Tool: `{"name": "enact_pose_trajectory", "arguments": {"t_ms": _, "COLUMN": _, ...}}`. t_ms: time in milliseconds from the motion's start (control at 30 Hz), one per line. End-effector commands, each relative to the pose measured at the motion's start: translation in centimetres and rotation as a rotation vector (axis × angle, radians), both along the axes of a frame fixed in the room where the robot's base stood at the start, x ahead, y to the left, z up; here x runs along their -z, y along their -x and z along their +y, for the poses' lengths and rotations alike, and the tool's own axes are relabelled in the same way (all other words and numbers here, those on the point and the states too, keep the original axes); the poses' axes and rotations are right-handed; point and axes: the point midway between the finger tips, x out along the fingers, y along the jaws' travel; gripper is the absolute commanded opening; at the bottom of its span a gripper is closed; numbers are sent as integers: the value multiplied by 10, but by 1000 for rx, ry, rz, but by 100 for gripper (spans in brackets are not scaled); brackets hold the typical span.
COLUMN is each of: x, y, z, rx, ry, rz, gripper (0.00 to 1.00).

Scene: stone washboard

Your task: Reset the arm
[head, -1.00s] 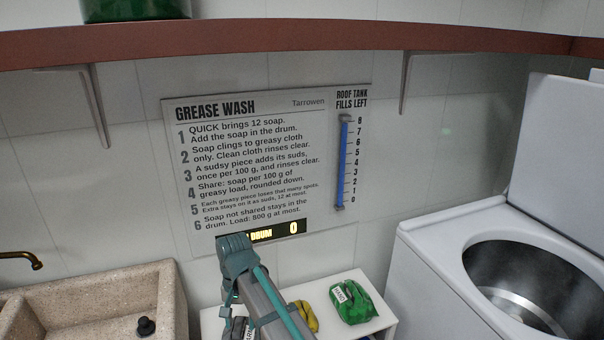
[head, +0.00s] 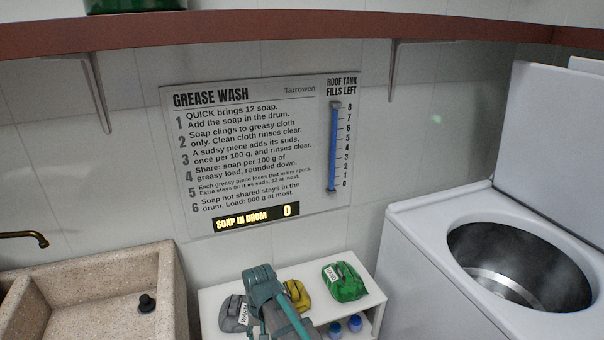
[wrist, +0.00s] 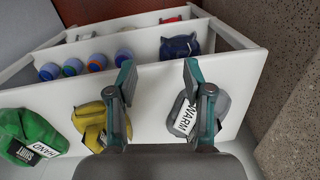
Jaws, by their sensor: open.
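My arm (head: 270,300) rises from the bottom middle of the head view, in front of the white shelf unit. My gripper (wrist: 157,72) shows in the wrist view with its two teal fingers apart and nothing between them. The fingers are over the white shelf top, between a yellow bundle (wrist: 90,122) on the left and a grey bundle (wrist: 183,112) labelled WARM on the right. The right finger partly covers the grey bundle, and the left finger partly covers the yellow one.
A green bundle (head: 345,282) labelled HAND lies on the shelf top (head: 372,301). Blue bottles (head: 335,329) stand below it. A stone basin (head: 100,300) is at left and an open drum washer (head: 520,265) at right. A wall sign (head: 250,150) and a red-brown ledge (head: 300,28) are above.

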Motion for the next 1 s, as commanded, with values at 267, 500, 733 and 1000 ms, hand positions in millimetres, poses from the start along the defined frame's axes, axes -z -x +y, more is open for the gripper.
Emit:
{"name": "enact_pose_trajectory", "arguments": {"t_ms": 267, "x": 98, "y": 47, "z": -87, "rx": -16, "ry": 46, "rz": 72, "gripper": 51}}
{"name": "enact_pose_trajectory", "arguments": {"t_ms": 500, "x": 164, "y": 106, "z": -157, "rx": -3, "ry": 76, "rz": 161, "gripper": 51}}
{"name": "enact_pose_trajectory", "arguments": {"t_ms": 733, "x": 211, "y": 182, "z": -215, "rx": 43, "ry": 97, "rz": 270, "gripper": 51}}
{"name": "enact_pose_trajectory", "arguments": {"t_ms": 1000, "x": 243, "y": 283, "z": -263, "rx": 141, "ry": 113, "rz": 434, "gripper": 51}}
